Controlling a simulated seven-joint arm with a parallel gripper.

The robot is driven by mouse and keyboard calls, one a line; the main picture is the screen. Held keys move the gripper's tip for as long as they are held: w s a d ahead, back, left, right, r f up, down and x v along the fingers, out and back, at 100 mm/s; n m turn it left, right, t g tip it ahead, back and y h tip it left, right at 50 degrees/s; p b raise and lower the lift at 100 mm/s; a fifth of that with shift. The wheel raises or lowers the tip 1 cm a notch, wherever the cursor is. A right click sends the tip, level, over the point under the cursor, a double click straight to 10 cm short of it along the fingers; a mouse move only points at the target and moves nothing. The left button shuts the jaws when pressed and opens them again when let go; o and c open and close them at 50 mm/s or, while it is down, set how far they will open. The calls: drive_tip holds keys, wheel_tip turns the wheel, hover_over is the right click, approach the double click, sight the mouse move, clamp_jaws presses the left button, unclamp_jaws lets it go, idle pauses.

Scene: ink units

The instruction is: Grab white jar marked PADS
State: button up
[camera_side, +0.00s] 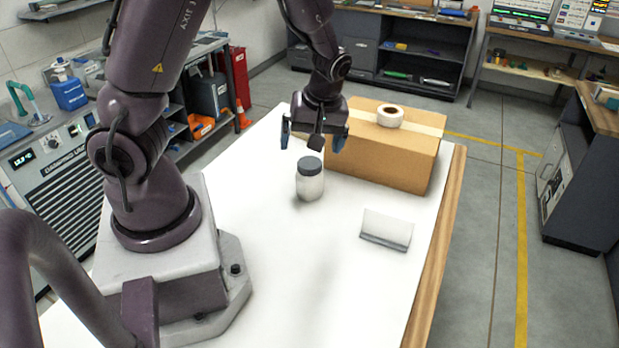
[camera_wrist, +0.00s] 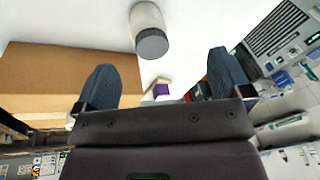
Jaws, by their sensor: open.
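A white jar (camera_side: 310,184) with a dark grey lid stands upright on the white table, near its middle. No PADS lettering can be made out on it. The jar also shows at the top of the wrist view (camera_wrist: 147,22), its lid towards my gripper. My gripper (camera_side: 313,142) is open and empty, just above and behind the jar in the side view, apart from it. In the wrist view its two blue fingers (camera_wrist: 166,82) are spread wide, with the jar beyond their tips.
A cardboard box (camera_side: 380,160) with a roll of tape (camera_side: 390,116) on top stands right of my gripper. A small white card holder (camera_side: 387,229) sits on the table (camera_side: 300,270) at front right. The table is clear around the jar's front and left.

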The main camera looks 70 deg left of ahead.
sight(310, 163)
drive_tip(key=a+f+n, duration=0.1)
drive_tip(key=f, duration=0.1)
drive_tip(key=w+a+f+n, duration=0.1)
drive_tip(key=f+n, duration=0.1)
drive_tip(key=a+f+n, duration=0.2)
drive_tip(key=shift+w+f+t+y, duration=0.15)
drive_tip(key=shift+f+t+y, duration=0.1)
drive_tip(key=shift+t+y, duration=0.15)
drive_tip(key=shift+x, duration=2.95)
drive_tip(key=shift+w, duration=0.15)
drive_tip(key=shift+c, duration=0.4)
drive_tip(key=c, duration=1)
